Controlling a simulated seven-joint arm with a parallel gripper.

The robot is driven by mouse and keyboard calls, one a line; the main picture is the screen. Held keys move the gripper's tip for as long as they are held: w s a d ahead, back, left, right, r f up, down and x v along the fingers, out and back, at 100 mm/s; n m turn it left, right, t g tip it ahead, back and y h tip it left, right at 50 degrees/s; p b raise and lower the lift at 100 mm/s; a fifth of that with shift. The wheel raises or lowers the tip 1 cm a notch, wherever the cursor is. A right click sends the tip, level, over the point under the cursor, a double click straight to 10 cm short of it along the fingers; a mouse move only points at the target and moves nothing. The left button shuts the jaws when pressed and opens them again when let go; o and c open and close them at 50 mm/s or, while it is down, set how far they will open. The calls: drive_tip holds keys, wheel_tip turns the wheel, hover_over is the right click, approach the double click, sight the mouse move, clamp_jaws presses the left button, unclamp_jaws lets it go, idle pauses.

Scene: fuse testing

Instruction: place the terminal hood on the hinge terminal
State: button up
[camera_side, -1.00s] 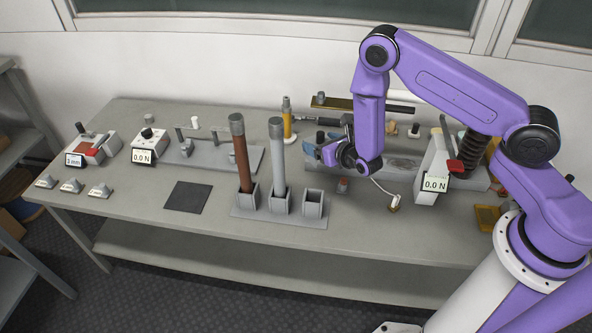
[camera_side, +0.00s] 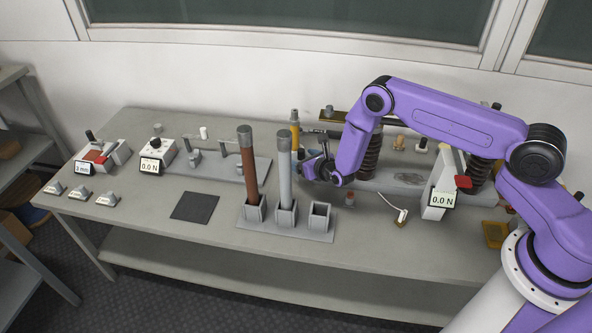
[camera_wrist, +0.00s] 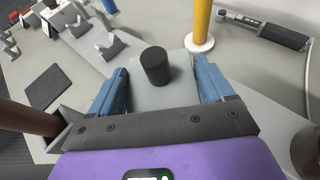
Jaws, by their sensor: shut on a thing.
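My gripper (camera_side: 318,168) is at the left end of the grey insulator base, behind the tube stand. In the wrist view its two blue fingers (camera_wrist: 160,88) stand apart, on either side of a grey body (camera_wrist: 163,97) with a black cylindrical knob (camera_wrist: 157,66). I take this held piece to be the terminal hood; its lower part is hidden. In the side view the gripper mostly hides it. A dark ribbed insulator (camera_side: 370,158) stands just right of the gripper, partly behind my arm. I cannot make out the hinge terminal clearly.
A brown tube (camera_side: 248,170) and a grey tube (camera_side: 284,170) stand upright in a stand with an empty socket (camera_side: 320,215). A yellow post (camera_wrist: 201,22) and a black-handled tool (camera_wrist: 265,31) are close behind. A dark mat (camera_side: 195,207) lies left.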

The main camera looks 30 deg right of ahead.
drive_tip(key=shift+w+a+f, duration=0.1)
drive_tip(key=shift+w+f, duration=0.7)
drive_tip(key=shift+f, duration=0.15)
drive_tip(key=shift+w+a+f, duration=0.1)
drive_tip(key=shift+w+f, duration=0.65)
drive_tip(key=shift+f, duration=0.2)
drive_tip(key=shift+w+f, duration=0.15)
drive_tip(key=shift+f, duration=1.45)
drive_tip(key=shift+f, duration=0.15)
drive_tip(key=o, duration=1)
drive_tip(key=shift+c, duration=0.2)
drive_tip(key=v, duration=1.2)
drive_tip(key=shift+r, duration=0.2)
